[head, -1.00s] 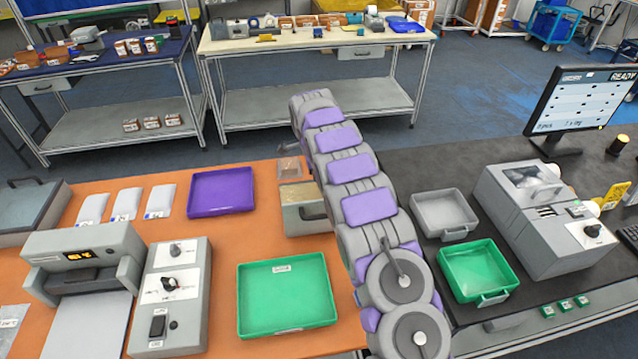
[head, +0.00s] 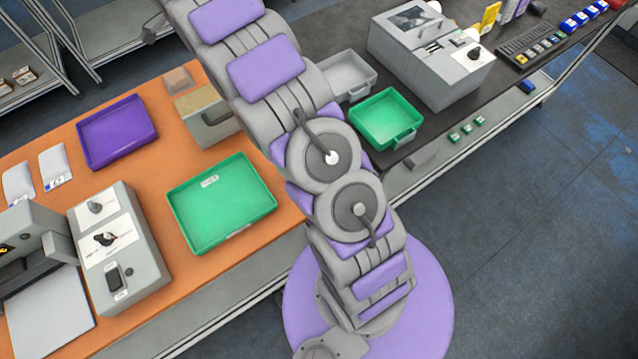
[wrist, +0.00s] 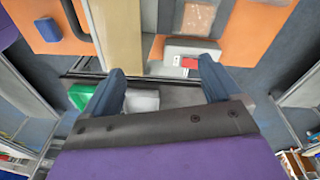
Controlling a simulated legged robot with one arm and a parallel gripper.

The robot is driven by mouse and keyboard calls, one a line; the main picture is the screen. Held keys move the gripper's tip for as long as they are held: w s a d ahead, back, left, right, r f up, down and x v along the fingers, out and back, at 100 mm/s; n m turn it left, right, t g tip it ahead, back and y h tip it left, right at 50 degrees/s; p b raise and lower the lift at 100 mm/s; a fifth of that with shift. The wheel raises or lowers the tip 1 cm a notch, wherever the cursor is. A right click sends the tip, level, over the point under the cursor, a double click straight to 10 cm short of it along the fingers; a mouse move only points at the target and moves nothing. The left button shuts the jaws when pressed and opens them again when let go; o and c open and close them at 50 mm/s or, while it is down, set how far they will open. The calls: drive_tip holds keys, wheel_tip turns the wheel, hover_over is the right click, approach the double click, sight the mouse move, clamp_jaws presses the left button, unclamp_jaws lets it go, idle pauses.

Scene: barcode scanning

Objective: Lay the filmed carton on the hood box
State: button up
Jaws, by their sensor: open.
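A small, clear-wrapped pinkish block, which looks like the filmed carton (head: 178,80), lies on the orange table behind a grey box with a tan top and a dark handle. That box, which I take for the hood box (head: 207,112), stands right of the purple tray. In the wrist view the wrapped block (wrist: 198,16) is at the top, right of the tan top (wrist: 116,35). My gripper (wrist: 160,82) is open, its two dark fingers apart with nothing held between them. In the head view my gripper is not shown; my arm runs out at the top.
A grey object with a red patch (wrist: 190,56) sits near the table edge beyond my fingers. A purple tray (head: 117,135) and a green tray (head: 220,205) stand on the orange table. Another green tray (head: 385,118) and a grey machine (head: 430,55) are on the dark counter.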

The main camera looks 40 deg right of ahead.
drive_tip(key=s+d+r+n, duration=0.1)
drive_tip(key=s+r+n, duration=0.3)
drive_tip(key=s, duration=0.7)
drive_tip(key=s+d+r+n, duration=0.1)
drive_tip(key=s+r+n, duration=0.25)
drive_tip(key=s, duration=0.85)
drive_tip(key=s+a+f+n, duration=0.1)
drive_tip(key=s+n, duration=0.3)
drive_tip(key=s, duration=0.8)
drive_tip(key=s+a+f+n+g+y, duration=0.1)
drive_tip(key=s+f+n, duration=0.2)
drive_tip(key=s, duration=1)
drive_tip(key=shift+s+a+f+n+y, duration=0.2)
drive_tip(key=shift+a+f+n+y, duration=0.05)
drive_tip(key=shift+f+n+y, duration=0.1)
